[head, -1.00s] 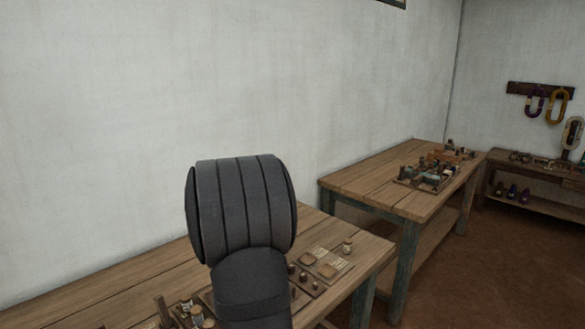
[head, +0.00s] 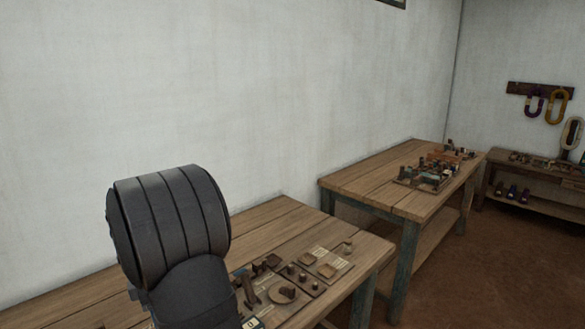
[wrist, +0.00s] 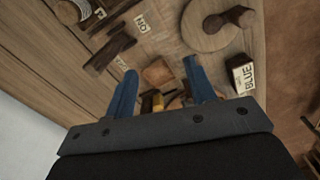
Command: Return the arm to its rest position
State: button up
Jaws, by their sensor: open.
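My gripper (wrist: 160,66) shows in the wrist view with its two blue fingers apart and nothing held between them. It points down over the wooden workbench (wrist: 45,65). A small brown wooden piece (wrist: 158,74) lies on the bench in line with the gap, and small brown and yellow items show farther down between the fingers. In the head view my dark grey arm rises at the lower left over the near workbench (head: 270,218). It hides part of that bench, and my fingers cannot be seen there.
A round wooden disc (wrist: 212,30) and a block labelled BLUE (wrist: 242,76) lie near the right finger. Wooden pieces and label cards lie at the left. A second bench (head: 375,186) with a cluttered tray stands at the right. A pale wall (head: 200,90) runs behind.

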jog(key=a+f, duration=0.1)
jog(key=a, duration=0.1)
jog(key=s+a+f, duration=0.1)
jog(key=a+f, duration=0.1)
jog(key=a, duration=0.1)
jog(key=a+f, duration=0.2)
jog(key=shift+s+a+f, duration=0.2)
jog(key=shift+s+a, duration=0.15)
jog(key=shift+s, duration=0.05)
jog(key=shift+f, duration=0.8)
jog(key=shift+r, duration=0.55)
jog(key=w+d+r, duration=0.3)
jog(key=d+r, duration=0.1)
jog(key=d, duration=0.4)
jog(key=w+d+r, duration=0.3)
jog(key=d+r, duration=0.1)
jog(key=d, duration=0.4)
